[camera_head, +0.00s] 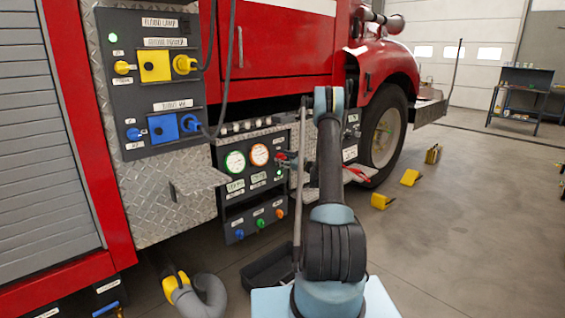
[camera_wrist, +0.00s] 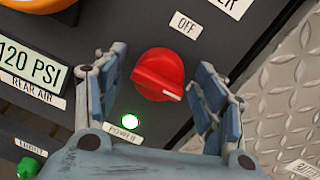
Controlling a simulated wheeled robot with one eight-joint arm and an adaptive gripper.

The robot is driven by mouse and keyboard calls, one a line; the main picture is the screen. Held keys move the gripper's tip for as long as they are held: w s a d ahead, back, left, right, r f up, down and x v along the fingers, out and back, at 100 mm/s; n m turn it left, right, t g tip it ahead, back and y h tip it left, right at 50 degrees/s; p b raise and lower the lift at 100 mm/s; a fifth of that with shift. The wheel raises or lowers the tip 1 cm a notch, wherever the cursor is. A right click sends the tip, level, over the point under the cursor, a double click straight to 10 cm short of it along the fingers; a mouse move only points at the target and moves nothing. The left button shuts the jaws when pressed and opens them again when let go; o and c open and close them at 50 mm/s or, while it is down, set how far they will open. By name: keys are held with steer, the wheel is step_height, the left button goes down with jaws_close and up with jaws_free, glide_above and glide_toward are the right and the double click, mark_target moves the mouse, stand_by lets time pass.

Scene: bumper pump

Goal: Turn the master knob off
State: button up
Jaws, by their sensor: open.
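The master knob (camera_wrist: 158,75) is a round red knob with a raised grip bar and a white pointer line, on a dark panel in the wrist view. Its pointer aims to the lower right, and the "OFF" label (camera_wrist: 186,25) sits above it to the right. A green light (camera_wrist: 129,122) over a "POWER" label glows below it. My gripper (camera_wrist: 160,95) is open, with one blue finger on each side of the knob; I cannot tell whether either touches it.
The pump panel (camera_head: 232,196) has two round gauges, readouts and a lower row of coloured knobs. A tread-plate step (camera_head: 200,182) juts out at its left. A black tray (camera_head: 268,270) lies on the floor beneath. Yellow chocks (camera_head: 410,177) stand on open floor at the right.

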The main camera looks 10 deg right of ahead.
steer(key=c, duration=1)
steer(key=shift+a, duration=0.2)
steer(key=shift+c, duration=0.2)
steer(key=shift+d, duration=0.1)
